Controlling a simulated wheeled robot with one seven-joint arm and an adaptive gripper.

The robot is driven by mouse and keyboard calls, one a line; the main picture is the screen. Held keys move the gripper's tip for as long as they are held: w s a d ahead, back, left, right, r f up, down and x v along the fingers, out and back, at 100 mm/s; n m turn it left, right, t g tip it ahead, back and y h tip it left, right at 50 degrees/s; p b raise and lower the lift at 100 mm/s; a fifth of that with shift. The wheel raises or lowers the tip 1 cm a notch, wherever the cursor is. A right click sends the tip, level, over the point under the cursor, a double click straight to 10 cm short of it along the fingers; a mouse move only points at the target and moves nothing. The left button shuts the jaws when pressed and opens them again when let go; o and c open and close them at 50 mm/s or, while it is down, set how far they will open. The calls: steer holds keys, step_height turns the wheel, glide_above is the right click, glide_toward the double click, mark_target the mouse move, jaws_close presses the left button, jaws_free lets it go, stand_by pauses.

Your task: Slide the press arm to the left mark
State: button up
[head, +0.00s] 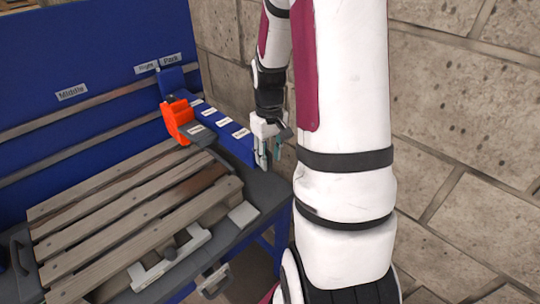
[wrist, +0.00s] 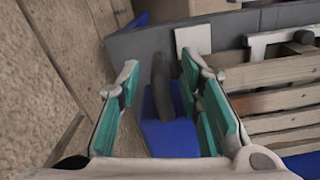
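The orange-red press arm part (head: 178,120) sits at the far end of a blue rail (head: 232,148), with a grey piece reaching from it toward the pallet. Several small white labels lie along the rail, too small to read. My gripper (head: 268,152) is at the near end of the rail, well away from the orange part. In the wrist view my gripper (wrist: 165,98) is open, with teal pads. A dark grey upright handle (wrist: 160,85) shows between the fingers, with gaps on both sides. A blue surface (wrist: 170,138) lies below it. The orange part is not in the wrist view.
A wooden pallet (head: 130,215) lies on the grey table (head: 268,190). A white fixture (head: 165,262) and a white plate (head: 243,214) are at its front side. A blue panel (head: 85,50) with "Middle", "Right" and "Park" signs stands behind. A stone wall (head: 460,120) is close on the right.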

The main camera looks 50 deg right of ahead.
steer(key=shift+f, duration=0.2)
jaws_close()
